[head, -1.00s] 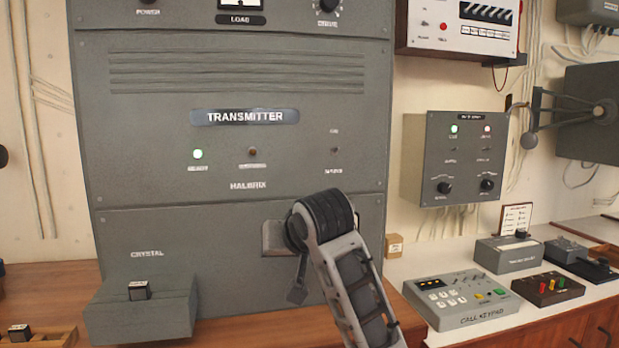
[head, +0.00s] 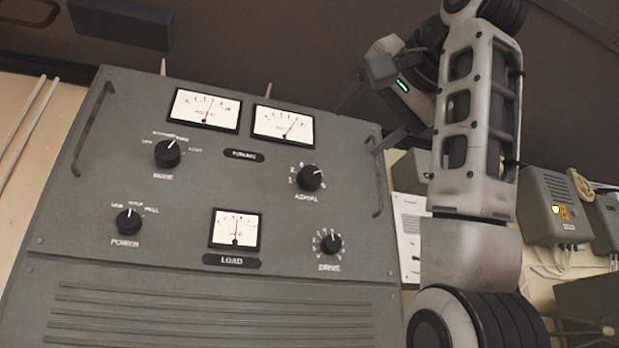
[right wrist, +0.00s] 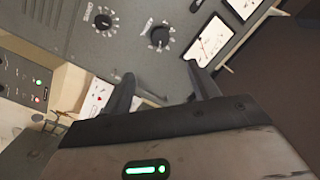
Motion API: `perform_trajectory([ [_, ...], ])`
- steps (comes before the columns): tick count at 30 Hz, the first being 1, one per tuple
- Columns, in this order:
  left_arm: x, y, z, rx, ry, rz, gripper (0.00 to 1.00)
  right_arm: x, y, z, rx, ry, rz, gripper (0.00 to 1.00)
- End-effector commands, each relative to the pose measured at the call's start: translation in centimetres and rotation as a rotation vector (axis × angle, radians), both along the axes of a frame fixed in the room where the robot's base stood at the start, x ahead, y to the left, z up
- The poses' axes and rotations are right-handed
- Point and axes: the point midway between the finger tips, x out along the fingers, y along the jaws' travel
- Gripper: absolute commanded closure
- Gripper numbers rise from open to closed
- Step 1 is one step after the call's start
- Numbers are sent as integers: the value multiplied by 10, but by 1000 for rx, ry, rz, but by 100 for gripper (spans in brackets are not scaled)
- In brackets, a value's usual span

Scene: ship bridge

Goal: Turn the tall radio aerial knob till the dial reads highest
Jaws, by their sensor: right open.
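The aerial knob (head: 309,178) is black with a white pointer line, ringed by numbers, at the upper right of the grey transmitter panel. In the right wrist view the knob (right wrist: 160,36) that appears to be it lies beyond the fingers. The upper right dial (head: 284,124) has its red needle leaning right of middle; its label is blurred. A meter (right wrist: 213,40) also shows in the right wrist view. My right gripper (head: 364,120) is open and empty, up and right of the knob, apart from it. Its fingers (right wrist: 163,88) show nothing between them. My left gripper is out of view.
Other knobs are near: drive (head: 330,244) below, mode (head: 167,153) and power (head: 128,221) at left. Another dial (head: 205,109) and the load meter (head: 236,230) sit on the panel. A bar handle (head: 377,184) stands out at the panel's right edge, near my gripper.

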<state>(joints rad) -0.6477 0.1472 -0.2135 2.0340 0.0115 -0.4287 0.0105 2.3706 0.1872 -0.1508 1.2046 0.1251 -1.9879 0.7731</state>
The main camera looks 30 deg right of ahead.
Motion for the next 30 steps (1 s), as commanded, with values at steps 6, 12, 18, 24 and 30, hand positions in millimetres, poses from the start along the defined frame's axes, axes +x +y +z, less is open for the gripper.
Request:
perform_trajectory([
  [6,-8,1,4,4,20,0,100,37,-4,2,0,5,1,40],
  [12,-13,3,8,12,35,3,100,81,-10,2,0,6,-2,40],
  [18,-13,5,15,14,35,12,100,121,-15,2,-1,4,0,40],
  [24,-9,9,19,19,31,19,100,146,-18,1,-2,2,-1,40],
  [30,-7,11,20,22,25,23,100,154,-19,0,-2,0,-1,40],
])
